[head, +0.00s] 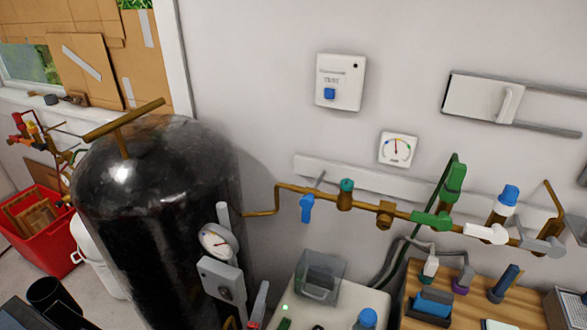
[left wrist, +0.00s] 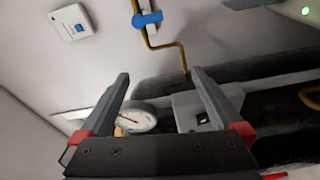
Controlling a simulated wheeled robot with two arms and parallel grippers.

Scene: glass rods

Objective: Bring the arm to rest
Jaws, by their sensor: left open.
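My left gripper (left wrist: 160,78) shows clearly in the left wrist view. Its two grey fingers with red bases are spread apart, with nothing held between them. Beyond the fingers are a round dial gauge (left wrist: 137,118) and a grey box (left wrist: 205,108) on the dark tank. In the head view a narrow grey piece with a red base, which looks like one finger, shows at the bottom edge below the grey box (head: 221,279); the rest of that gripper is not clear there. My right gripper is in neither view.
The large black tank (head: 150,220) fills the left middle. A brass pipe (head: 270,212) with several valves runs along the wall to the right. A white unit (head: 345,301) and a wooden rack (head: 475,280) stand at lower right. A red crate (head: 52,255) is at far left.

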